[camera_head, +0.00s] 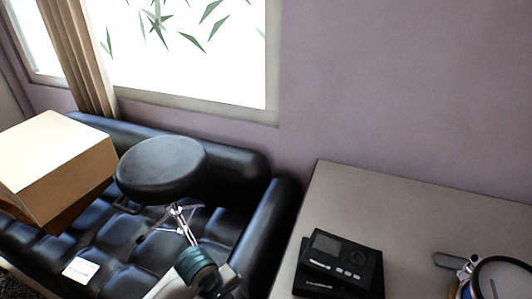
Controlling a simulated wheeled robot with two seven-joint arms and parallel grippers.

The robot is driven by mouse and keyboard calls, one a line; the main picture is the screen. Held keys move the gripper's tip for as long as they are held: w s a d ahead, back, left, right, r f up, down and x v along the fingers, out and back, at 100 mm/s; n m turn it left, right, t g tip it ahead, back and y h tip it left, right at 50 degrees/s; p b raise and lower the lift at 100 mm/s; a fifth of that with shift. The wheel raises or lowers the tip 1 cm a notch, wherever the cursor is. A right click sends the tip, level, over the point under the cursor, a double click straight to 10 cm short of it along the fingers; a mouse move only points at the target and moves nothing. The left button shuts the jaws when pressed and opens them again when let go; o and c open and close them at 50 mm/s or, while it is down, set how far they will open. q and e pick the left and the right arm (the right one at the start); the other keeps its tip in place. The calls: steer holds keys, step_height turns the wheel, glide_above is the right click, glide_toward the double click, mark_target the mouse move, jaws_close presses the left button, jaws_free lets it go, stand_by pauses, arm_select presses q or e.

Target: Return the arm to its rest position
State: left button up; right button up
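A pale arm link with a dark teal band (200,268), which looks like part of my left arm, rises from the bottom edge in the camera_head view. Its lower part runs out of the picture. No fingertips of my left gripper can be made out. My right arm and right gripper do not show.
A black tufted sofa (105,247) stands under the window. A grey table (415,218) bears stacked black devices (342,262) and a black-rimmed round item (500,262).

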arm_select(q)
steer(key=s+a+m+t+y, duration=0.1)
steer(key=s+a+m, duration=0.45)
steer(key=s, duration=0.35)
steer(key=s+a+m+t+y, duration=0.15)
steer(key=s+a+m, duration=0.35)
steer(key=s, duration=0.5)
steer(key=w+d+f+t+h, duration=0.1)
steer(key=w+f, duration=0.2)
steer(key=f, duration=0.7)
steer(key=w+d+f+h, duration=0.1)
steer(key=w+f, duration=0.1)
steer(key=f, duration=0.8)
steer(key=s+f+t, duration=0.1)
steer(key=s+f, duration=0.2)
steer(key=f, duration=0.6)
steer(key=s+d+f, duration=0.1)
steer(key=s+f, duration=0.2)
steer(key=f, duration=0.5)
steer(key=shift+s+f+t, duration=0.15)
steer(key=shift+f+t, duration=0.2)
